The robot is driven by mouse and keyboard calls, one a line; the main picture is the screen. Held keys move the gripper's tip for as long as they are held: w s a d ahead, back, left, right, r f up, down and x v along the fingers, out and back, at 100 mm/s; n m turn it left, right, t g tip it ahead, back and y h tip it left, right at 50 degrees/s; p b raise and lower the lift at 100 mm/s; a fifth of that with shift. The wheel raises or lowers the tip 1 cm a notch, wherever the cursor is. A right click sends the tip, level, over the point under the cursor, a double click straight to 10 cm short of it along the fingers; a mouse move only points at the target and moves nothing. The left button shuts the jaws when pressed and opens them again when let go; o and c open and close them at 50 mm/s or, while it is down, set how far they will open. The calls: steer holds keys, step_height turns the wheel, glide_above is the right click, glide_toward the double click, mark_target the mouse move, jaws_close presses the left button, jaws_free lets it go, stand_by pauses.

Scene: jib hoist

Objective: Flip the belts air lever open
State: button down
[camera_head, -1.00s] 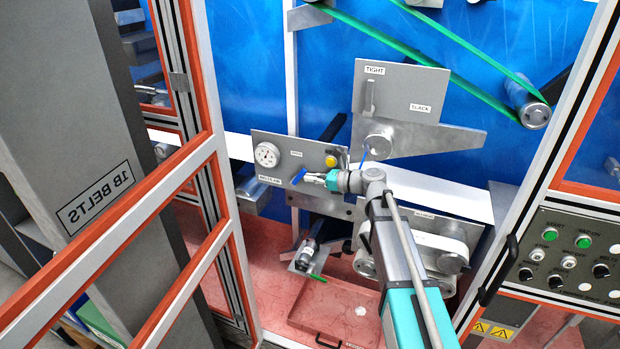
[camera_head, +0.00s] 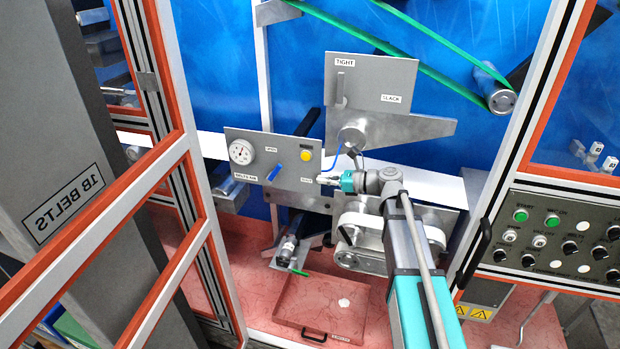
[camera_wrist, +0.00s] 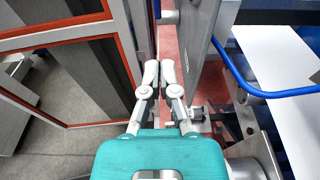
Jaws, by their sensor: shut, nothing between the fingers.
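The blue belts air lever (camera_head: 274,172) is on a grey panel (camera_head: 262,140) in the head view. It slants from upper right to lower left, below a small label that seems to read OPEN. Another label sits at the panel's lower right, too small to read surely. My gripper (camera_head: 320,181) is shut and empty, at the panel's lower right edge, to the right of the lever and apart from it. In the wrist view my gripper (camera_wrist: 160,70) has its fingertips together, beside a grey plate seen nearly edge-on.
The panel also carries a round gauge (camera_head: 241,152) and a yellow button (camera_head: 306,155). A blue hose (camera_head: 336,160) runs close to my gripper. An orange-edged door frame (camera_head: 165,190) stands left. A red tray (camera_head: 318,305) lies below. A control box (camera_head: 560,240) is at right.

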steer(key=shift+v, duration=0.95)
steer(key=shift+r, duration=0.1)
